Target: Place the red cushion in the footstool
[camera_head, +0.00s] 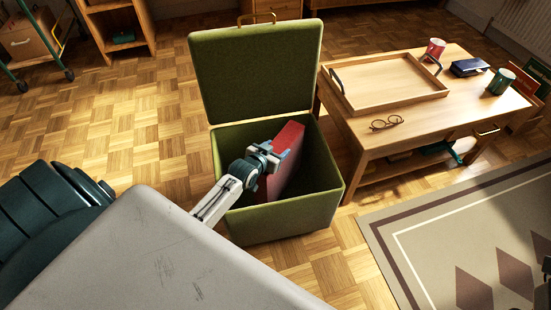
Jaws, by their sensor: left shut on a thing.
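The green footstool (288,219) stands on the parquet floor with its lid (256,72) raised and leaning back. The red cushion (287,159) is tilted on edge inside the open box, its top near the rim level. My left gripper (279,156) reaches in over the box's left side and is shut on the cushion's upper left part. The cushion's lower part is inside the box, and I cannot tell whether it touches the bottom. My right gripper is not in view.
A wooden table (420,122) stands close on the right, with a tray (391,92), glasses (386,122), a dark blue book (469,67), a red mug (435,48) and a green mug (501,81). A patterned rug (420,207) lies at lower right.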

